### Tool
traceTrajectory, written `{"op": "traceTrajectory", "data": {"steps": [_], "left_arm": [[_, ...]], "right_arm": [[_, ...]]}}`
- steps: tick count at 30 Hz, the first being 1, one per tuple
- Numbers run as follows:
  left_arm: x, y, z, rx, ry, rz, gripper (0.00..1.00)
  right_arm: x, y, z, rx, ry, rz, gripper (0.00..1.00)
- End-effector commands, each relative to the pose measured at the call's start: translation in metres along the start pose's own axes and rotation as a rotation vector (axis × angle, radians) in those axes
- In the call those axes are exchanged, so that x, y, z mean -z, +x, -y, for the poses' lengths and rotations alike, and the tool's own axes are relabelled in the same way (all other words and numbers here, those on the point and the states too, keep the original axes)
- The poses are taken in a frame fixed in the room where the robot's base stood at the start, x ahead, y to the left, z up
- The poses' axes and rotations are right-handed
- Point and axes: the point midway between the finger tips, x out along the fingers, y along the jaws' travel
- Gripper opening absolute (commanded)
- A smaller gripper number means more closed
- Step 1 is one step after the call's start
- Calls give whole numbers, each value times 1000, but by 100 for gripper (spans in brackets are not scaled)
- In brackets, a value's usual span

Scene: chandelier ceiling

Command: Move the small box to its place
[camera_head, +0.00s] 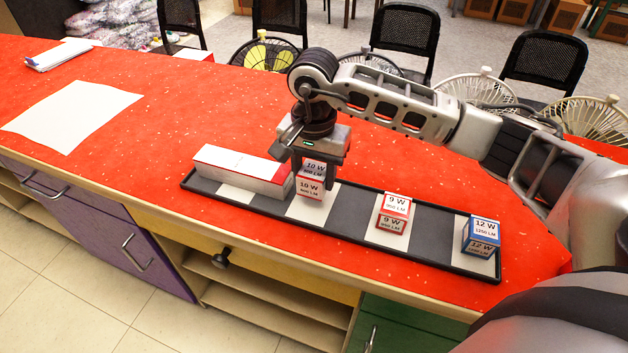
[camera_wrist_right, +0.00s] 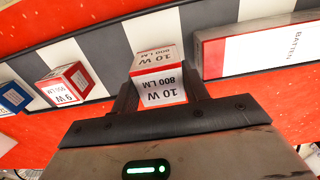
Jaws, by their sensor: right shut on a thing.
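In the right wrist view the same box (camera_wrist_right: 160,62) sits between the two dark fingers. It is at a white square (camera_head: 308,211) of a long black tray (camera_head: 350,215) striped grey and white. I cannot tell whether it touches the tray. My left gripper is not in view.
A long red and white batten box (camera_head: 240,170) lies on the tray's left end, close to the held box. A red 9 W box (camera_head: 393,213) and a blue 12 W box (camera_head: 481,237) stand to the right. White papers (camera_head: 70,123) lie far left. Chairs and fans stand behind.

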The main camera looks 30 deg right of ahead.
Motion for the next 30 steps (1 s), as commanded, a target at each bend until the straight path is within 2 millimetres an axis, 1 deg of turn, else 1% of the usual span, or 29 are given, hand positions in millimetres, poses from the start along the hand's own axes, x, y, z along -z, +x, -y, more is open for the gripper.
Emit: {"op": "traceTrajectory", "data": {"steps": [3, 6, 12, 16, 17, 18, 19, 26, 30], "left_arm": [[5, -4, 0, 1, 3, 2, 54], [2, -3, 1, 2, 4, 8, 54], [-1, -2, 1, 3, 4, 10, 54], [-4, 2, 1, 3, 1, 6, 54], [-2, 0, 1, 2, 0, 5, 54], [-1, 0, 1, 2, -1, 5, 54], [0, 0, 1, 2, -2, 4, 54], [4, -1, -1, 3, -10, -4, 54], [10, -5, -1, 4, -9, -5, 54]], "right_arm": [[-2, 18, -1, -6, -1, 5, 22], [-2, 26, -1, -2, -1, 3, 22], [-2, 27, -1, -1, -1, 1, 22], [-2, 32, -1, -1, -1, 1, 22], [-2, 30, -1, -1, -1, 2, 50], [-2, 30, -1, -1, -1, 2, 62], [-2, 30, -1, -1, -1, 2, 67], [-2, 30, -1, -1, -1, 2, 67], [-2, 23, -1, -1, -1, 2, 67]]}}
